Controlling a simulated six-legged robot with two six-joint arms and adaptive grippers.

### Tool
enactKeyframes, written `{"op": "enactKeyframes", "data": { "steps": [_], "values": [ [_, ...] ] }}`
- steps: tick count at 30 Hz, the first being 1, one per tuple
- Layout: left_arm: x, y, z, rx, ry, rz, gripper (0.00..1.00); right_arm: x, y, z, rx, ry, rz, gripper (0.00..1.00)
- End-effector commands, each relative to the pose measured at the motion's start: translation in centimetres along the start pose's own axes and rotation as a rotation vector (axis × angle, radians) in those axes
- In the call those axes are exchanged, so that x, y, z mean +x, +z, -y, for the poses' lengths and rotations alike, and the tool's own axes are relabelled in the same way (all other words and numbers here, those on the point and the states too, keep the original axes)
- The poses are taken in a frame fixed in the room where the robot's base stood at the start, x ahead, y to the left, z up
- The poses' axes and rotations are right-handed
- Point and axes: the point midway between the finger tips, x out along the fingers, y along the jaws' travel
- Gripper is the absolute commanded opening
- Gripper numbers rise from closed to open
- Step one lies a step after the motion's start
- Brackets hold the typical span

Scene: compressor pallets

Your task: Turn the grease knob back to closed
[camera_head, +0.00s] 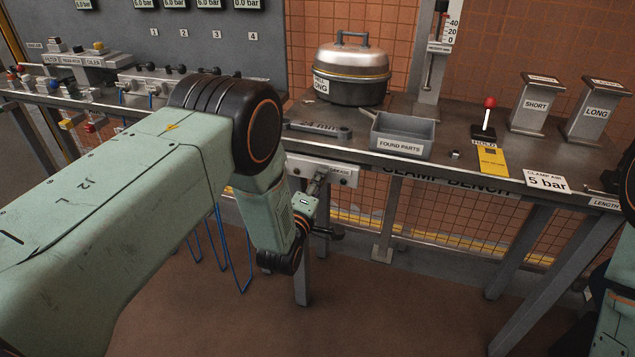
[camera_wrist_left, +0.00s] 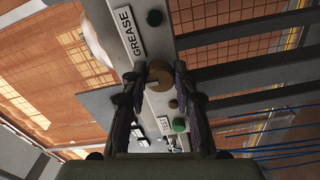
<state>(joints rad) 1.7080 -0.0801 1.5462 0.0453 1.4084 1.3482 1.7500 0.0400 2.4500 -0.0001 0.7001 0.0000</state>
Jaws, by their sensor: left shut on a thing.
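The grease knob (camera_wrist_left: 159,84) is a round brass-coloured knob on a pale panel, beside the GREASE label (camera_wrist_left: 125,31) in the left wrist view. My left gripper (camera_wrist_left: 160,72) has its two dark fingers on either side of it and is shut on it. In the head view the left gripper (camera_head: 316,185) reaches the front of the grease panel (camera_head: 346,175) under the bench edge. There the knob is mostly hidden by the gripper, and its turn angle cannot be read. My right arm shows at the right edge, but its gripper does not.
The clamp bench (camera_head: 465,168) carries a grey found-parts tray (camera_head: 403,149), a lidded metal pot (camera_head: 352,76) and a red-topped lever (camera_head: 489,103). Blue hoses (camera_head: 222,240) hang below the left bench.

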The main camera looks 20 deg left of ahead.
Motion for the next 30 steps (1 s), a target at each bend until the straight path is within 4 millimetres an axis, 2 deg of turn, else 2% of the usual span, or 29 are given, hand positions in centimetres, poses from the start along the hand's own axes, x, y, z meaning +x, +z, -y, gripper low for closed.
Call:
{"op": "enactKeyframes", "data": {
  "steps": [15,16,24,30],
  "values": [
    [0.14,-0.13,-0.23,-0.019,0.006,-0.003,0.00,-0.05,0.00,0.00,0.000,0.000,0.000,0.00],
    [0.14,-0.13,-0.23,-0.019,0.006,-0.003,0.30,-0.05,0.00,0.00,0.000,0.000,0.000,0.00],
    [0.06,-0.07,-0.11,-0.018,0.003,-0.002,0.52,-0.05,0.00,0.00,0.000,0.000,0.000,0.00],
    [0.03,-0.03,-0.05,-0.018,0.001,-0.001,0.52,-0.05,0.00,0.00,0.000,0.000,0.000,0.00]
  ]
}}
